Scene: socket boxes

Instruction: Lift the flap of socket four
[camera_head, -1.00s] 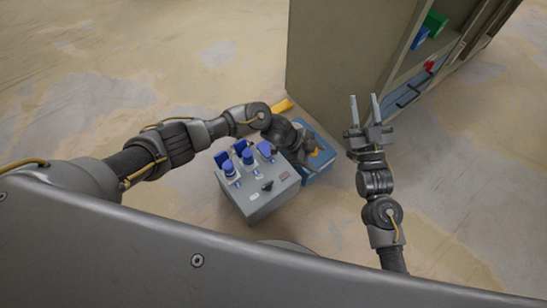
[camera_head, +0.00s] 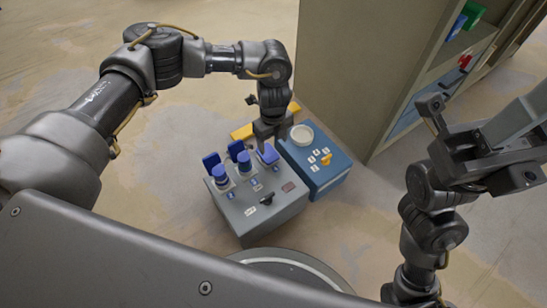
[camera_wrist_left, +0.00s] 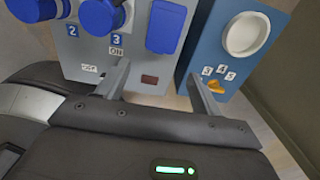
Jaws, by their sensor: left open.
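The grey socket box (camera_head: 255,218) carries a row of blue sockets. The two left ones, labelled 2 and 3 in the left wrist view, have flaps raised (camera_head: 211,161) and round blue parts (camera_wrist_left: 100,17) in front. The rightmost socket's blue flap (camera_wrist_left: 166,27) looks closed; it also shows in the head view (camera_head: 268,154). Its number label is not visible. My left gripper (camera_wrist_left: 160,72) is open and empty, its fingers just short of that flap, one towards each side. My right gripper (camera_head: 510,125) is open and empty, away to the right; its tips leave the picture.
A blue box (camera_head: 322,172) adjoins the grey box on the right, with a white round socket (camera_head: 301,134) and an orange knob (camera_head: 326,159). A yellow piece (camera_head: 242,132) lies behind. A cabinet (camera_head: 345,70) stands close behind the blue box. Floor at left is clear.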

